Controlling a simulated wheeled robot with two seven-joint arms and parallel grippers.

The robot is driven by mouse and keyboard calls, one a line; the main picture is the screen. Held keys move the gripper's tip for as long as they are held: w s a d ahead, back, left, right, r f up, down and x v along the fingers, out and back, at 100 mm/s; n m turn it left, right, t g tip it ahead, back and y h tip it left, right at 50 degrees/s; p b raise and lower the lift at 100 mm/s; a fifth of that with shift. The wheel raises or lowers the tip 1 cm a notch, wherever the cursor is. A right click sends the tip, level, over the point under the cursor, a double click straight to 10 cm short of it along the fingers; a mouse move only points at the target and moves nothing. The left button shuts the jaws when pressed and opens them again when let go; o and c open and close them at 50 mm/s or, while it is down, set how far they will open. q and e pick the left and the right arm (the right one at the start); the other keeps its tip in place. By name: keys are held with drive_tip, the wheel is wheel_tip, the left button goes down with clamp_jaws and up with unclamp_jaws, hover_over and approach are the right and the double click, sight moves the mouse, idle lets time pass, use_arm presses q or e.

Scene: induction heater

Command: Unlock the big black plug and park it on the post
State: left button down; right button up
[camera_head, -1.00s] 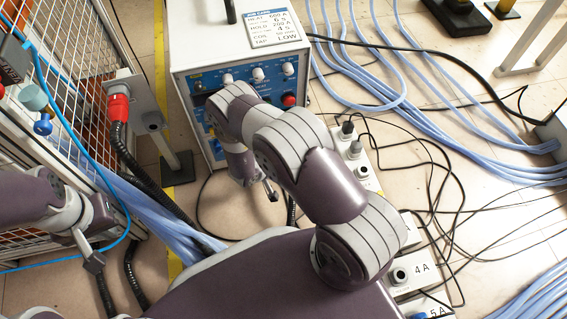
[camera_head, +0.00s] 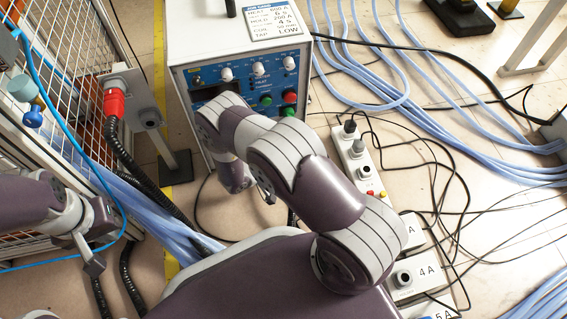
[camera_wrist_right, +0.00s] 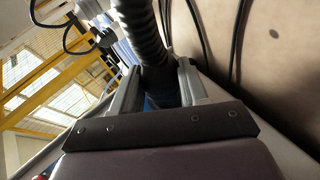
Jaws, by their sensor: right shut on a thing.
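The right wrist view shows my right gripper (camera_wrist_right: 157,88) shut on the dark body of the black plug (camera_wrist_right: 158,75), with its ribbed black hose running up and away. The plug's front end and lock are hidden. In the head view my right forearm reaches to the heater's lower front; the wrist hides the plug and most of the gripper there. My left gripper (camera_head: 92,258) hangs by the mesh fence at the left, apart from the plug; its finger gap is unclear. A grey post (camera_head: 148,118) with a round dark socket stands left of the heater on a dark base.
The heater cabinet (camera_head: 240,55) has knobs and buttons on a blue panel. Pale blue hoses (camera_head: 380,65) and thin black cables cover the floor at right. A socket strip (camera_head: 352,155) lies right of my arm.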

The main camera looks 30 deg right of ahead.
drive_tip(key=shift+f+h+b, duration=0.25)
drive_tip(key=shift+h+b, duration=0.35)
drive_tip(key=shift+b, duration=0.3)
drive_tip(key=shift+r+h+b, duration=0.15)
drive_tip(key=shift+h+b, duration=0.15)
drive_tip(key=shift+a+f+n+b, duration=0.1)
drive_tip(key=shift+f+n+b, duration=0.15)
drive_tip(key=shift+b, duration=0.25)
drive_tip(key=shift+r+h+b, duration=0.15)
drive_tip(key=shift+h+b, duration=0.6)
drive_tip(key=shift+h, duration=0.05)
drive_tip(key=o, duration=1.2)
